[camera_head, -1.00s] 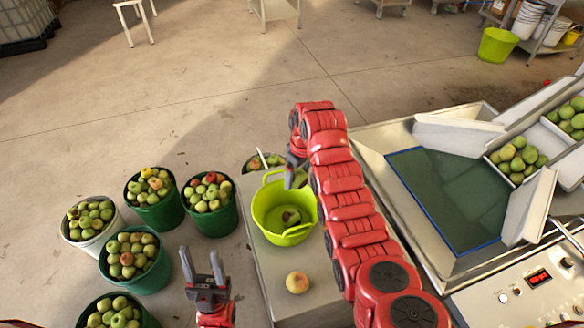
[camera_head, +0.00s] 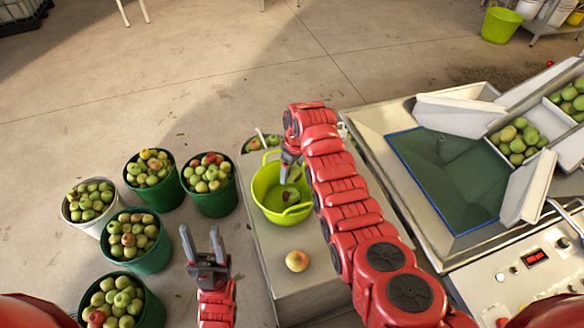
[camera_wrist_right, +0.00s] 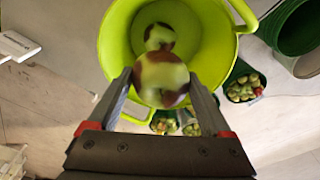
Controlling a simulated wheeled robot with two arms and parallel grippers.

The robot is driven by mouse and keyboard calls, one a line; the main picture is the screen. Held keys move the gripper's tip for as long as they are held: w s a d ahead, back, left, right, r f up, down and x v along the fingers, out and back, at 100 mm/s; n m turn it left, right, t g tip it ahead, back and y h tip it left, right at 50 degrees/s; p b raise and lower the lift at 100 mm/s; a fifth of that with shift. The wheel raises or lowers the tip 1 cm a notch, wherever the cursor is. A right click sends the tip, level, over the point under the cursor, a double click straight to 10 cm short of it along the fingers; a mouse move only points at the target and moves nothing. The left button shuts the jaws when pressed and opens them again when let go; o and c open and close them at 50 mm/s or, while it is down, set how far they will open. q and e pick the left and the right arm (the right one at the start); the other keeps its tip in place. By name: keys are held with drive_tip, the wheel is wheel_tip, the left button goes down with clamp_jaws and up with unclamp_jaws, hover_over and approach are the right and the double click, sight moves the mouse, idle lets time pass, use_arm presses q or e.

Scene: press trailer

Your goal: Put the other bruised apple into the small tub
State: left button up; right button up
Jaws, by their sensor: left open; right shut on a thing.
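The small tub (camera_head: 264,200) is lime green with handles and stands on the steel table. My right gripper (camera_wrist_right: 160,82) is shut on a bruised apple (camera_wrist_right: 163,78), pale with dark red-brown patches. In the right wrist view it hangs over the tub's opening (camera_wrist_right: 116,45). Another bruised apple (camera_wrist_right: 159,36) lies inside the tub. In the head view the right gripper (camera_head: 289,172) points down over the tub; the held apple is hard to tell from the one inside there. My left gripper (camera_head: 205,245) is open and empty, left of the table.
A yellow-red apple (camera_head: 297,261) lies on the steel table (camera_head: 325,270) in front of the tub. Several buckets of apples (camera_head: 140,240) stand on the floor at left. The press trailer's basin (camera_head: 450,190) is at right.

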sight(293, 167)
drive_tip(key=o, duration=1.3)
drive_tip(key=shift+r+b, duration=0.4)
drive_tip(key=shift+r, duration=0.15)
drive_tip(key=r, duration=0.1)
drive_tip(key=r+b, duration=0.1)
drive_tip(key=r, duration=0.1)
drive_tip(key=r+b, duration=0.1)
drive_tip(key=shift+s+d+r, duration=0.15)
drive_tip(key=shift+d+r, duration=0.1)
wheel_tip(293, 167, up, 5)
drive_tip(key=p, duration=0.3)
drive_tip(key=shift+s+d, duration=0.15)
wheel_tip(293, 167, up, 7)
drive_tip(key=p, duration=0.7)
drive_tip(key=shift+s+d+f+p, duration=0.15)
drive_tip(key=shift+s+d+p, duration=0.2)
